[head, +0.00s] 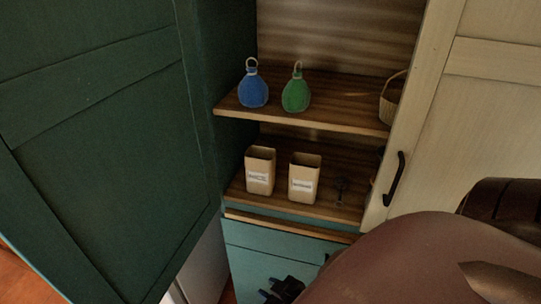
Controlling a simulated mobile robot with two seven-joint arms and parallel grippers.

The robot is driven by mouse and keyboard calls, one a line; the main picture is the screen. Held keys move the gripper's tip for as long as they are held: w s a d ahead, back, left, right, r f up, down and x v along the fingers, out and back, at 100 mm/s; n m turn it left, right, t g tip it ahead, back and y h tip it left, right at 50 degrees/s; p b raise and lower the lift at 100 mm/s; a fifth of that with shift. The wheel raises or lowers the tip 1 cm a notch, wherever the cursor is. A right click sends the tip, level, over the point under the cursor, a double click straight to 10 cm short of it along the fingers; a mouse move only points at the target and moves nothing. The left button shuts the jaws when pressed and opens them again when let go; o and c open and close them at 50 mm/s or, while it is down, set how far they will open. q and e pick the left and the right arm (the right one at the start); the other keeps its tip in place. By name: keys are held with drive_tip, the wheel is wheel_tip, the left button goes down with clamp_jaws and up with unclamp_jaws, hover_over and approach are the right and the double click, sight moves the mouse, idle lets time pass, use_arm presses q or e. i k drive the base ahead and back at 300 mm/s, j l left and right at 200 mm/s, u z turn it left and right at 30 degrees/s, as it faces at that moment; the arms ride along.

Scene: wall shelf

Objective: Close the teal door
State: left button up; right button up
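The teal door (95,130) is a large dark green-teal panel filling the left of the head view. It stands swung open, and the shelf compartment beside it is exposed. My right gripper (268,287) is at the bottom centre, in front of the teal drawer front and to the right of the door, apart from it in the picture. My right arm hides the lower right. My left gripper is not in view.
Wooden shelves (330,122) hold a blue flask (253,92), a green flask (296,94), two beige boxes (261,172) and a basket (393,100). A cream door (490,130) with a black handle (395,180) is on the right. A teal drawer front (265,255) is below.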

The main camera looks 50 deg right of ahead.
sight(109, 183)
drive_tip(key=i+j+z, duration=0.2)
drive_tip(key=j+z, duration=0.2)
drive_tip(key=i+j+z, duration=0.1)
drive_tip(key=j+z, duration=0.35)
drive_tip(key=i+j+z, duration=0.1)
drive_tip(key=j+z, duration=0.75)
drive_tip(key=k+j+z, duration=0.15)
drive_tip(key=j+z, duration=0.25)
drive_tip(key=j, duration=0.15)
drive_tip(key=k+j+z, duration=0.15)
drive_tip(key=j+z, duration=0.3)
